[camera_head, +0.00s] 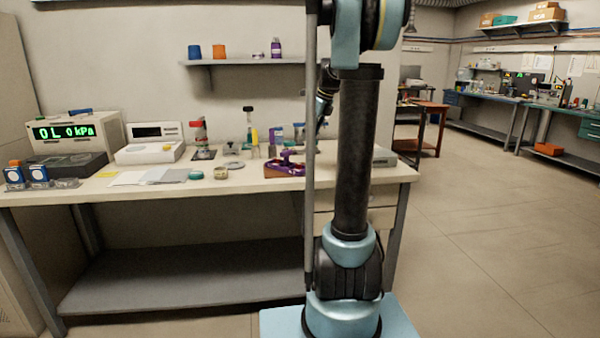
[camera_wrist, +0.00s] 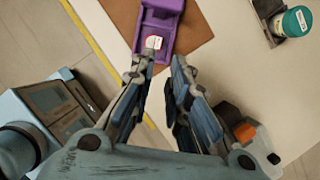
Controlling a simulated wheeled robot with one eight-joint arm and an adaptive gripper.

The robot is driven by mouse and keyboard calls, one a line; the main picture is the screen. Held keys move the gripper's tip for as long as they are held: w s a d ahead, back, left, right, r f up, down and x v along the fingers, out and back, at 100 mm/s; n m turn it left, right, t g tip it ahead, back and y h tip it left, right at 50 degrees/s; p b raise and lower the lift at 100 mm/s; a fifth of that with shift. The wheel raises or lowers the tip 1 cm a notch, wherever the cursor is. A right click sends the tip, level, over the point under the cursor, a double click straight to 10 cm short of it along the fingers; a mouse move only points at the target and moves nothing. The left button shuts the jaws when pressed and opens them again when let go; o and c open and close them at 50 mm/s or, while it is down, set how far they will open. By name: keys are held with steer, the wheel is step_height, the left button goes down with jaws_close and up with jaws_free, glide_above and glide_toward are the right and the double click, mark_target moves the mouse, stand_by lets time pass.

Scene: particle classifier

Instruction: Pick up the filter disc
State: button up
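A small round white piece with red on it (camera_wrist: 153,42) lies at the near end of a purple holder (camera_wrist: 161,20) in the wrist view; it may be the filter disc, but I cannot tell for sure. The purple holder sits on a brown mat (camera_wrist: 192,30) and also shows on the bench in the head view (camera_head: 290,164). My gripper (camera_wrist: 160,64) is open and empty, its two fingers apart, pointing toward the white piece and the holder's near end. In the head view my gripper is not clearly seen, and my arm blocks part of the bench.
A teal-capped jar (camera_wrist: 297,21) lies right of the mat in the wrist view. Orange, white and black items (camera_wrist: 248,135) are beyond the right finger. In the head view the bench (camera_head: 260,185) carries a scale (camera_head: 150,152), a pressure display (camera_head: 75,132) and several bottles.

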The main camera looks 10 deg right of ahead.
mark_target(298, 167)
steer(key=x, duration=1.4)
steer(key=shift+a+f, duration=0.1)
steer(key=shift+a, duration=0.05)
steer(key=shift+c, duration=0.6)
jaws_close()
